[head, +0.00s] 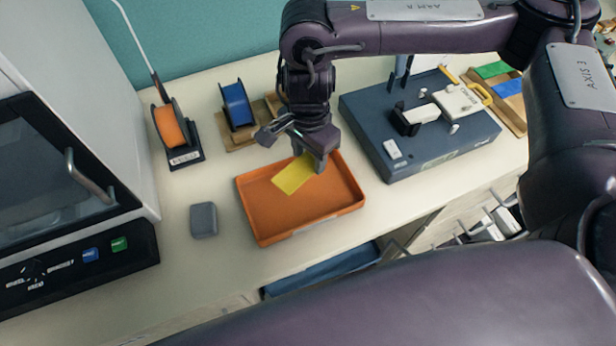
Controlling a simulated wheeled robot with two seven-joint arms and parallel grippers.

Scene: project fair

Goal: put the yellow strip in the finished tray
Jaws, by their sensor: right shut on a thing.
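The yellow strip (293,176) is a flat, thin piece. My right gripper (310,163) is shut on its upper right end and holds it over the orange tray (340,200). I cannot tell whether the strip touches the tray floor. The orange tray is shallow, lies on the bench and looks otherwise empty; its far part is hidden behind my right gripper. No label naming it as the finished tray is readable. My left gripper is not in view.
A grey block (203,220) sits left of the tray. Orange (171,125) and blue (237,104) spools stand behind. A dark blue fixture box (420,150) is close on the right. A cabinet-like machine (60,170) stands at the left. An open drawer (320,270) is below the front edge.

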